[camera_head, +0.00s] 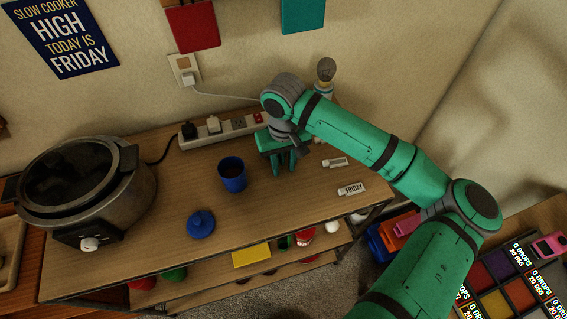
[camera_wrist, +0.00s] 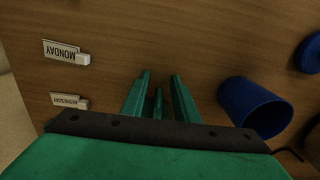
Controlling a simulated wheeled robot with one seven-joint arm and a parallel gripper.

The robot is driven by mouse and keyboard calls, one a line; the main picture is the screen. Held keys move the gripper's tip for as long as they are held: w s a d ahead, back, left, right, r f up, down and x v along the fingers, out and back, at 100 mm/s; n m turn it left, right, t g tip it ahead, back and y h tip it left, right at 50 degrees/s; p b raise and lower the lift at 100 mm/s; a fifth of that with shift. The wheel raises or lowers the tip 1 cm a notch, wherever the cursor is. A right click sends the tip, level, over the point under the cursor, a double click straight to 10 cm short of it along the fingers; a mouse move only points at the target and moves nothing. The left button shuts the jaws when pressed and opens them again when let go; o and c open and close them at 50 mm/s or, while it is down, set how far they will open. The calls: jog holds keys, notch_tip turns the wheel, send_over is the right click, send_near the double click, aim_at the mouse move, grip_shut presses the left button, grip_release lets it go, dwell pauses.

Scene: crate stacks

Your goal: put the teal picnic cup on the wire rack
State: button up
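No teal cup and no wire rack can be made out in either view. A dark blue cup (camera_head: 232,176) stands upright on the wooden table top; it also shows in the wrist view (camera_wrist: 254,104). My gripper (camera_head: 283,170) is green and points down over the table, to the right of the blue cup and apart from it. In the wrist view my gripper's fingers (camera_wrist: 158,82) stand apart with bare wood showing between them and nothing held.
A slow cooker (camera_head: 78,190) fills the table's left end. A blue lid (camera_head: 201,223) lies in front of the cup. A power strip (camera_head: 222,132) runs along the back. Day cards (camera_head: 351,189) lie right. Orange and blue crates (camera_head: 390,236) stand beyond the right edge.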

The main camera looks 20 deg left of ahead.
jog(key=shift+r, duration=0.15)
notch_tip(320, 180, up, 12)
dwell(0.7)
jog(key=shift+s, duration=0.1)
dwell(0.4)
